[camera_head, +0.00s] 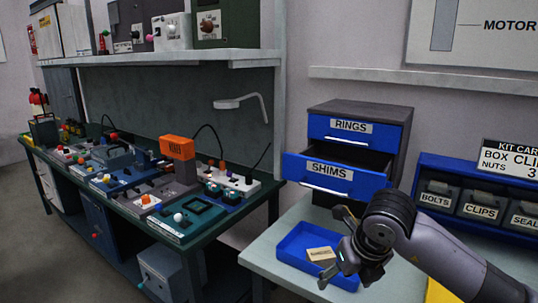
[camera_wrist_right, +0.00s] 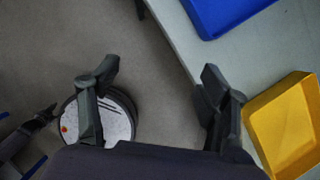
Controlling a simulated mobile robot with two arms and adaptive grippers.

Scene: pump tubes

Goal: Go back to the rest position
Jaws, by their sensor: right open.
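My right gripper (camera_head: 335,246) is open in the head view, above the front part of the pale bench and in front of the blue tray (camera_head: 290,250). In the right wrist view its two fingers (camera_wrist_right: 160,82) stand wide apart with nothing between them. Below the gap are the grey floor and the bench edge. My left gripper does not show in the head view.
The SHIMS drawer (camera_head: 335,176) stands pulled out below the RINGS drawer (camera_head: 355,131). A small labelled card (camera_head: 320,254) lies in the blue tray. A yellow tray (camera_wrist_right: 285,125) is right of the fingers. Bins (camera_head: 478,205) stand at the right. A cluttered green bench (camera_head: 150,232) is left.

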